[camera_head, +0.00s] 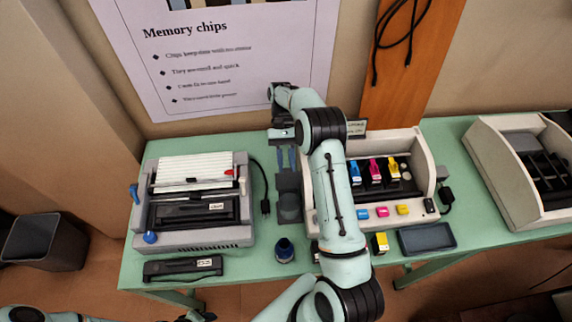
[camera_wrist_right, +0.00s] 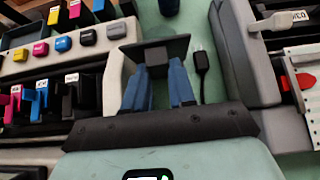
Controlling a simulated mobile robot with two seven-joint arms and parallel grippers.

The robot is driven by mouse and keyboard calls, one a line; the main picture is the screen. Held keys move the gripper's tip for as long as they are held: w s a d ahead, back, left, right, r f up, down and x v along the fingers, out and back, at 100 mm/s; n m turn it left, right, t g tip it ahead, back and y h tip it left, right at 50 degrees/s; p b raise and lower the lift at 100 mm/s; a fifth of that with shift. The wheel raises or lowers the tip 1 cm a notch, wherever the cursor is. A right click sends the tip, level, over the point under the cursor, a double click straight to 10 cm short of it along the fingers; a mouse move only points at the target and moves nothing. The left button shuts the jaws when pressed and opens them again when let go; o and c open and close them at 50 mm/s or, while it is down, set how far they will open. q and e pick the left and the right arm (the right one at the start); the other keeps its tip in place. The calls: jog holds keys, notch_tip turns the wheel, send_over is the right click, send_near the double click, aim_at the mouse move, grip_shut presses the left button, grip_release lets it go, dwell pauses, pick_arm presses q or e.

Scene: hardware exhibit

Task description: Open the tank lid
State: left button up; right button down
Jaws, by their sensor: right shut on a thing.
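My right gripper (camera_head: 287,157) reaches down at the left side of the cream printer (camera_head: 312,222). Its two blue fingers are shut on a dark grey, flat lid-like piece (camera_head: 289,184). In the right wrist view the fingers of my right gripper (camera_wrist_right: 158,88) meet the dark lid-like piece (camera_wrist_right: 160,46), which looks tilted. I take this piece for the tank lid; my arm hides part of the printer, and its hinge cannot be made out. A dark blue bottle (camera_head: 285,250) stands just in front. Part of my left arm shows at the bottom left edge; its gripper is mostly cut off.
A grey machine (camera_head: 200,240) stands left, with a black cable (camera_head: 264,190) beside it. A black bar (camera_head: 182,268), a yellow-black cartridge (camera_head: 379,243) and a dark tray (camera_head: 427,238) lie in front. Another cream machine (camera_head: 487,153) is at right. Green table (camera_head: 130,272) is bare at front left.

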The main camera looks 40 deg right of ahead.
jog(key=shift+d+f+g, duration=0.1)
jog(key=shift+f+g, duration=0.2)
jog(key=shift+f, duration=0.2)
jog(key=c, duration=1.1)
grip_release()
jog(key=shift+y, duration=0.3)
jog(key=shift+o, duration=0.9)
jog(key=shift+r, duration=0.15)
jog(key=shift+w, duration=0.15)
jog(key=shift+r, duration=0.15)
